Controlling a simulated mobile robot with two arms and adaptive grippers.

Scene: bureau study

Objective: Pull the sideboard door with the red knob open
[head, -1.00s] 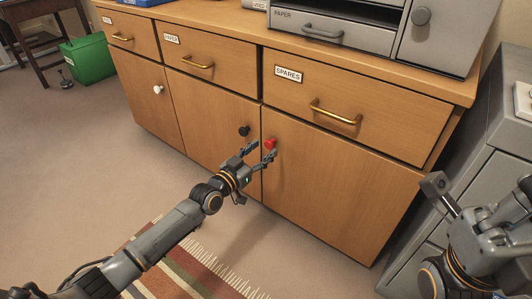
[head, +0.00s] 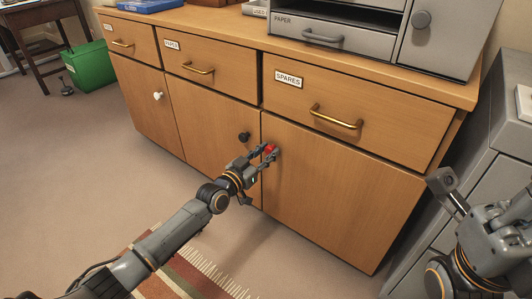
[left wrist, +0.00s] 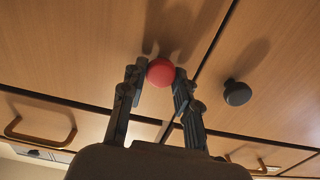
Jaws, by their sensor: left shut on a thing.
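The sideboard door with the red knob (head: 335,190) is the right-hand one of three doors and sits closed in the head view. The red knob (head: 271,149) is near its upper left corner. My left gripper (head: 267,153) is shut on the red knob. In the left wrist view the red knob (left wrist: 161,72) sits between the two fingertips. My right gripper (head: 442,183) shows at the right edge, away from the door; I cannot tell its opening.
The neighbouring door's black knob (head: 243,137) is just left of my gripper. A white knob (head: 158,96) is farther left. The spares drawer (head: 350,110) is above the door. A grey cabinet (head: 490,170) stands close on the right. A striped rug (head: 190,275) lies in front.

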